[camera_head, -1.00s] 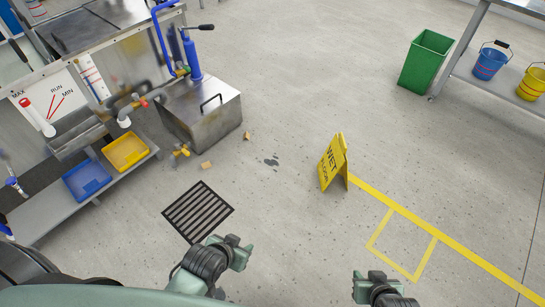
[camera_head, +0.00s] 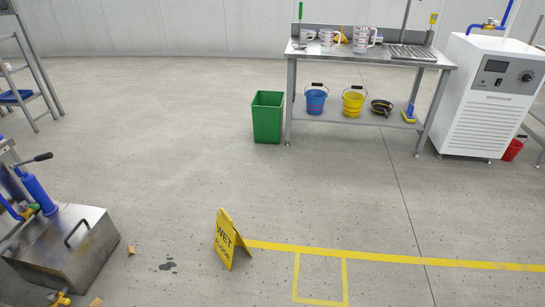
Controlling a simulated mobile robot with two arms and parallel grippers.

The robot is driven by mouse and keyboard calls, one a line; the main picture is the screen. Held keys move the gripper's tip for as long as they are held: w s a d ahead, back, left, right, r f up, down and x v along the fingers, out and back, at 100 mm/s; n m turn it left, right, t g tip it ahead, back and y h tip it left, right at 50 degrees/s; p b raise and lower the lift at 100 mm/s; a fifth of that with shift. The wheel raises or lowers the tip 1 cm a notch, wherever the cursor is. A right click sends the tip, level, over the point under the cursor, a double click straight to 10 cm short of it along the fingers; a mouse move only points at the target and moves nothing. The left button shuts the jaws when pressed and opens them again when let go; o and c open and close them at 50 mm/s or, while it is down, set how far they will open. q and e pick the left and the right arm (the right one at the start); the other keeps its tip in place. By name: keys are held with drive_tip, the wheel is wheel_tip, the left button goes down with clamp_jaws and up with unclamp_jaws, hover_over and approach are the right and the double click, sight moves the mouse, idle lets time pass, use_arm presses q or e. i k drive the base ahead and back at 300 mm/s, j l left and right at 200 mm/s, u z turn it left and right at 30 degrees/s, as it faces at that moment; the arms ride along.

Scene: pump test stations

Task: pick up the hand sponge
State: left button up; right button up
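I cannot single out the hand sponge with certainty. Two small tan blocks lie on the floor by the metal box, one to its right (camera_head: 131,250) and one at the bottom edge (camera_head: 95,302). A blue and yellow item (camera_head: 409,115) stands at the right end of the bench's lower shelf, too small to identify. A yellow-orange item is partly hidden behind the measuring jugs (camera_head: 330,38) on the bench top. Neither of my grippers is in view.
A steel bench (camera_head: 372,55) stands at the back, with blue (camera_head: 316,102) and yellow (camera_head: 353,104) buckets below. A green bin (camera_head: 267,117) is left of it, a white cabinet (camera_head: 489,95) right. A wet-floor sign (camera_head: 225,238) stands near a dark spill (camera_head: 167,266). The middle floor is clear.

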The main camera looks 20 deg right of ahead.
sight(408, 114)
drive_tip(key=z, duration=1.55)
